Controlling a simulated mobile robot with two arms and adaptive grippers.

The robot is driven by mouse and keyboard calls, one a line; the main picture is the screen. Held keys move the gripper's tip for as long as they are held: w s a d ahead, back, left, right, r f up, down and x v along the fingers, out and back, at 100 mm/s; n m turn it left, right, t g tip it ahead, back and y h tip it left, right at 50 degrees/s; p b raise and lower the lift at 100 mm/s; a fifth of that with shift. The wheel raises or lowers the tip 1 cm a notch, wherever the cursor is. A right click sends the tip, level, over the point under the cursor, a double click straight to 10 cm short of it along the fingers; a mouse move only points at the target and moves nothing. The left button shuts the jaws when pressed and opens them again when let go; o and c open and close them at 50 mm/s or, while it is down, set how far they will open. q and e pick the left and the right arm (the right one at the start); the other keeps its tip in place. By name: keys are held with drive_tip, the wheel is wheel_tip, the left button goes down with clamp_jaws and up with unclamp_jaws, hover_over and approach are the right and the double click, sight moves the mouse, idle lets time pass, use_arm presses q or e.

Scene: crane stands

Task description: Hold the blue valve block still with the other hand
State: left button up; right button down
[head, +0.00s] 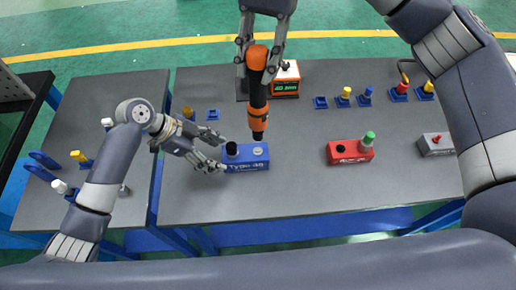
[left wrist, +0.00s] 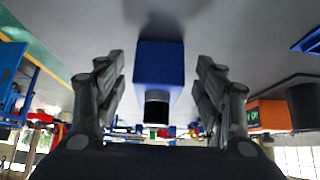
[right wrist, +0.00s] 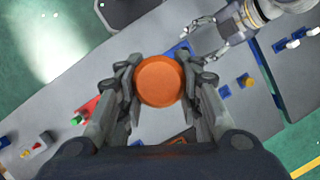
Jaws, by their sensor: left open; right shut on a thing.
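The blue valve block (head: 250,161) lies on the grey table, with a black round port at its left end. My left gripper (head: 216,155) is open just left of the block. In the left wrist view the blue block (left wrist: 160,62) appears centred between the spread fingers, apparently untouched. My right gripper (head: 257,66) is shut on an orange and black driver (head: 258,98), held upright. Its tip is at the right part of the block; contact cannot be told. In the right wrist view the driver's round orange top (right wrist: 160,81) sits between the fingers.
A red block (head: 350,152) with a green knob stands to the right, and a grey block (head: 437,145) further right. An orange device with a green display (head: 286,82) stands behind the driver. Several small blue stands line the back. The table front is clear.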

sight(224, 158)
use_arm(q)
drive_tip(key=shift+x, duration=2.05)
drive_tip(key=shift+d, duration=0.1)
drive_tip(key=c, duration=1.1)
drive_tip(key=shift+s+f, duration=0.1)
drive_tip(key=shift+f, duration=0.05)
drive_tip(key=o, duration=1.3)
drive_tip(key=shift+o, duration=0.2)
